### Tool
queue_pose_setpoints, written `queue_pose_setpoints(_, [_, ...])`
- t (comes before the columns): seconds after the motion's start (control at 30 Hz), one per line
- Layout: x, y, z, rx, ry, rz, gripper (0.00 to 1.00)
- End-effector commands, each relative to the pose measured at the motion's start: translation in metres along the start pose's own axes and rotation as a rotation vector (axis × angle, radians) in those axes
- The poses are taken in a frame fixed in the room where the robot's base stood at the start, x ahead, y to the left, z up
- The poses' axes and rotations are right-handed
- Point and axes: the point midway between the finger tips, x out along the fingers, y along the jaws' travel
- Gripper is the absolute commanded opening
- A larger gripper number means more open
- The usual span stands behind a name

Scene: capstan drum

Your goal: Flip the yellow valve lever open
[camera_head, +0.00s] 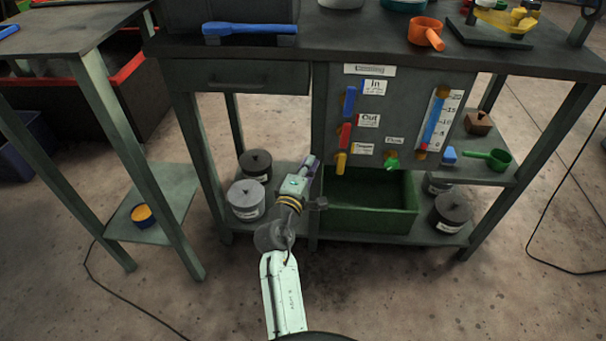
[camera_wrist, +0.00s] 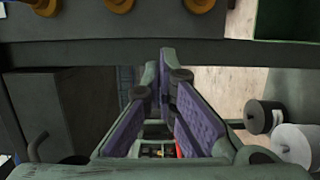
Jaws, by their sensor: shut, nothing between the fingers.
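The yellow valve lever (camera_head: 341,163) is on the dark front panel, lowest in a column under a blue lever (camera_head: 349,101) and a red lever (camera_head: 346,136). It hangs nearly straight down from its brass pivot. My gripper (camera_head: 313,163) is just left of the yellow lever in the head view, with a small gap in the picture; their depth apart is hard to tell. The wrist view shows its purple-padded fingers (camera_wrist: 162,78) closed together with nothing between them. Three brass knobs (camera_wrist: 198,4) line the top edge there; the levers themselves are not clear.
A green bin (camera_head: 368,205) stands below the panel. A green valve handle (camera_head: 391,162) and a blue-and-red gauge (camera_head: 434,122) are right of the levers. Grey pots (camera_head: 246,199) stand on the lower shelf at left. A drawer (camera_head: 238,76) and table leg are left of the panel.

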Motion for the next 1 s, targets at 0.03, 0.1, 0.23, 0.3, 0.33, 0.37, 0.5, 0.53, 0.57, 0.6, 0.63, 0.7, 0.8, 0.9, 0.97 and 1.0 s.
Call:
queue_pose_setpoints(0.03, [0.011, 0.003, 0.000, 0.000, -0.001, 0.002, 0.00])
queue_pose_setpoints(0.1, [0.014, 0.003, 0.012, 0.000, -0.003, -0.002, 0.00])
queue_pose_setpoints(0.23, [0.018, 0.002, 0.028, 0.000, -0.001, -0.002, 0.00])
queue_pose_setpoints(0.3, [0.019, 0.001, 0.033, 0.000, 0.000, 0.000, 0.00])
queue_pose_setpoints(0.33, [0.019, 0.001, 0.035, 0.000, 0.000, 0.000, 0.00])
queue_pose_setpoints(0.37, [0.020, 0.001, 0.036, 0.000, 0.000, -0.001, 0.00])
queue_pose_setpoints(0.5, [0.020, 0.000, 0.039, 0.001, 0.001, 0.000, 0.00])
queue_pose_setpoints(0.53, [0.020, 0.000, 0.039, 0.001, 0.001, 0.000, 0.00])
queue_pose_setpoints(0.57, [0.020, 0.000, 0.039, 0.001, 0.001, 0.000, 0.00])
queue_pose_setpoints(0.6, [0.020, 0.000, 0.039, 0.000, 0.001, 0.000, 0.00])
queue_pose_setpoints(0.63, [0.020, 0.000, 0.039, 0.000, 0.001, 0.000, 0.00])
queue_pose_setpoints(0.7, [0.020, 0.000, 0.039, 0.000, 0.001, 0.000, 0.00])
queue_pose_setpoints(0.8, [0.021, 0.000, 0.038, 0.003, 0.001, 0.000, 0.00])
queue_pose_setpoints(0.9, [0.023, 0.001, 0.038, 0.014, 0.001, -0.002, 0.00])
queue_pose_setpoints(0.97, [0.026, 0.003, 0.038, 0.026, 0.001, -0.005, 0.00])
queue_pose_setpoints(1.0, [0.028, 0.003, 0.037, 0.037, 0.001, -0.008, 0.00])
